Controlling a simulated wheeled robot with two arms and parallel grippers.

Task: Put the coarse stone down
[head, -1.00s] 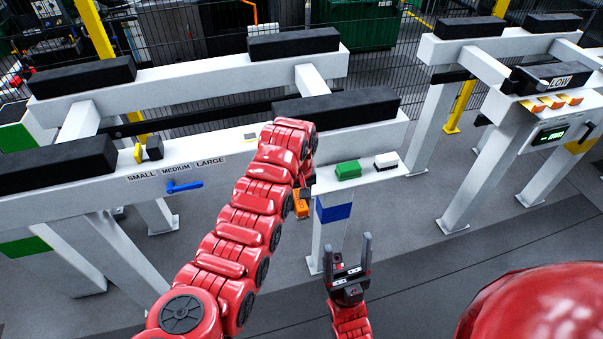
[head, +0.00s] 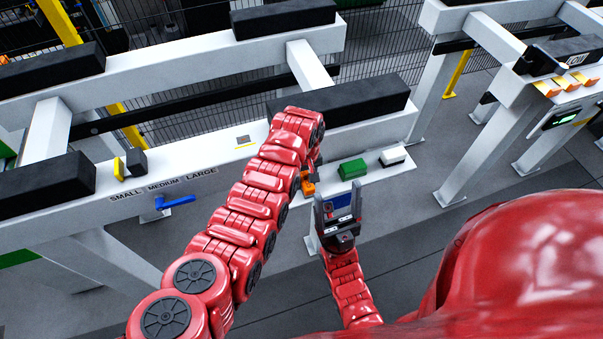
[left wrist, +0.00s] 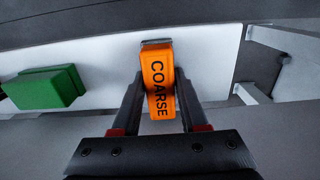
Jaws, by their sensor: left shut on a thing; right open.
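The coarse stone is an orange block (left wrist: 158,85) marked COARSE in the left wrist view. My left gripper (left wrist: 157,78) is shut on it, one finger on each side. The stone is over or at a narrow white shelf (left wrist: 105,75); I cannot tell whether it touches. In the head view the orange stone (head: 307,186) shows at the shelf's left end, partly hidden with the gripper by my left arm. My right gripper (head: 338,218) is open and empty, in front of the shelf.
A green block (head: 352,169) and a white-and-black block (head: 393,155) sit on the shelf right of the stone. A white beam with a black pad (head: 360,110) stands behind. A blue-handled tool (head: 175,202) hangs at the size labels on the left.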

